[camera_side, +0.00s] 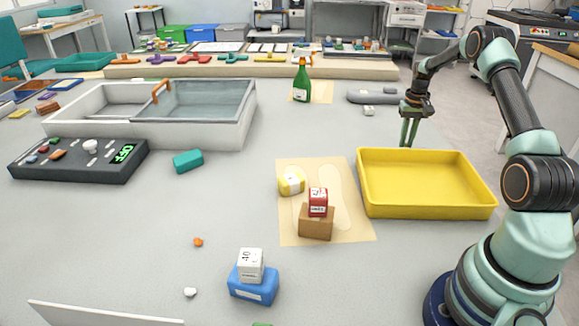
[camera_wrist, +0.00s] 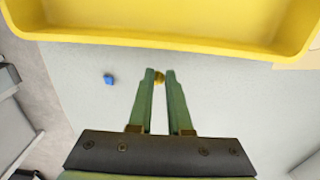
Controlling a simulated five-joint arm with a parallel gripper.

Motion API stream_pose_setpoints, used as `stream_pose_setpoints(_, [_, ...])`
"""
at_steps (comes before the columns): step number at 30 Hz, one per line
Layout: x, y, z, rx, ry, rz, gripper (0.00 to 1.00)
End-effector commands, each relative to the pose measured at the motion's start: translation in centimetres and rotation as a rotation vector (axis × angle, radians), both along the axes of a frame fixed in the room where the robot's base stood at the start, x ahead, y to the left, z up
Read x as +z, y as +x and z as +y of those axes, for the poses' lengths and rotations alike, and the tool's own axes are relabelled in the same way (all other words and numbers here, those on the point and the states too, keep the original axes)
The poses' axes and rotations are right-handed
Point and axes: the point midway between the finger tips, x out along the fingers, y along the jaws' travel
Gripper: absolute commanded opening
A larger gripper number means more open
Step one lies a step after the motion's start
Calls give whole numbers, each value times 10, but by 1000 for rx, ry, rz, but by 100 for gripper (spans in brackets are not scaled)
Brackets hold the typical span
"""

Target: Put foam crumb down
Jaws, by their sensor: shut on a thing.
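My gripper (camera_side: 407,140) is beyond the far edge of the yellow tray (camera_side: 489,203) in the side view, pointing down. The yellow tray (camera_wrist: 190,40) lies just beyond the fingertips there. In the side view I cannot make out the held crumb. A small blue crumb (camera_wrist: 109,78) lies on the table left of my fingers. An orange crumb (camera_side: 198,242) and a white crumb (camera_side: 190,292) lie on the near left table.
A tan sheet (camera_side: 350,233) carries a brown block (camera_side: 316,224), a red block (camera_side: 318,197) and a yellow block (camera_side: 291,181). A white block (camera_side: 250,258) sits on a blue block (camera_side: 252,288). A green bottle (camera_side: 302,80) stands behind. The yellow tray's floor looks empty.

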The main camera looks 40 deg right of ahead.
Motion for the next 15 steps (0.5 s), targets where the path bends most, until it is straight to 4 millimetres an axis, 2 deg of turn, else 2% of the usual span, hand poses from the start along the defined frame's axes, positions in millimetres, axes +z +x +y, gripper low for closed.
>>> stream_pose_setpoints(3, [-20, -1, 1, 0, 3, 3, 0])
stream_pose_setpoints(6, [-30, 0, 0, 0, 2, 2, 0])
stream_pose_setpoints(15, [-32, 0, 0, 0, 1, 1, 0])
